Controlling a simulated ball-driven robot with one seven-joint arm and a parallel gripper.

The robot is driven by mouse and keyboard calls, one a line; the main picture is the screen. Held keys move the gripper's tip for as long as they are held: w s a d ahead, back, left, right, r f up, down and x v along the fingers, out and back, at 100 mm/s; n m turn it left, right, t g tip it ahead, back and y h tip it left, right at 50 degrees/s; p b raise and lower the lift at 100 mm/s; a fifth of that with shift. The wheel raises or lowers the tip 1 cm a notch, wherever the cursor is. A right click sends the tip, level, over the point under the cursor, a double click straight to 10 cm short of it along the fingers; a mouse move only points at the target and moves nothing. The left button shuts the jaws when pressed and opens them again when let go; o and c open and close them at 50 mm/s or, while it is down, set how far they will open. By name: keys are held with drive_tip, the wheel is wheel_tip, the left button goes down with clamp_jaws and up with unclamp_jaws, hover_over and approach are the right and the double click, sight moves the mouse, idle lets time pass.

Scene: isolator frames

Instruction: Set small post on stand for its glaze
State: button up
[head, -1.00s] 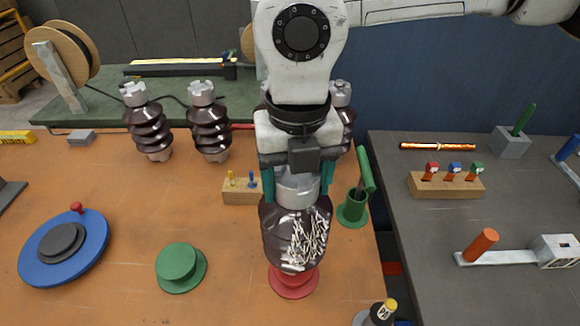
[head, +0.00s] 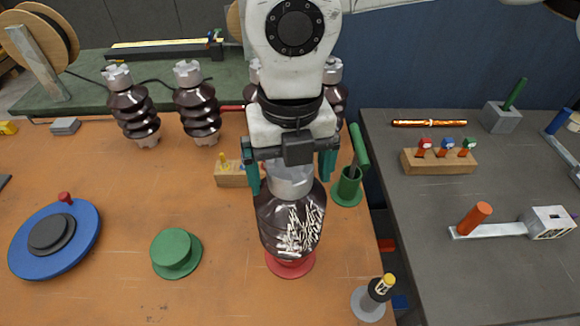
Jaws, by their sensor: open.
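A dark brown glazed post (head: 270,222) with a grey metal cap and a patch of white streaks stands upright over the red stand (head: 291,269). Its lower end hides the stand's middle and appears to rest on it. My gripper (head: 290,182) is open around the grey cap, with one teal finger on each side. A green stand (head: 175,250) to the left is empty. Several other brown ribbed posts, such as the left one (head: 135,112), stand at the back; those behind my arm are partly hidden.
A blue turntable (head: 88,236) is at the left. A green holder (head: 346,190) with a handled tool is close right of my gripper. A dark, yellow-topped bottle (head: 379,289) is at front right. A grey side table (head: 420,280) adjoins.

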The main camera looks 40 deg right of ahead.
wheel_tip(320, 180, up, 12)
drive_tip(key=b, duration=0.1)
drive_tip(key=shift+b, duration=0.3)
idle(0.3)
drive_tip(key=shift+r, duration=0.1)
drive_tip(key=shift+c, duration=0.3)
idle(1.0)
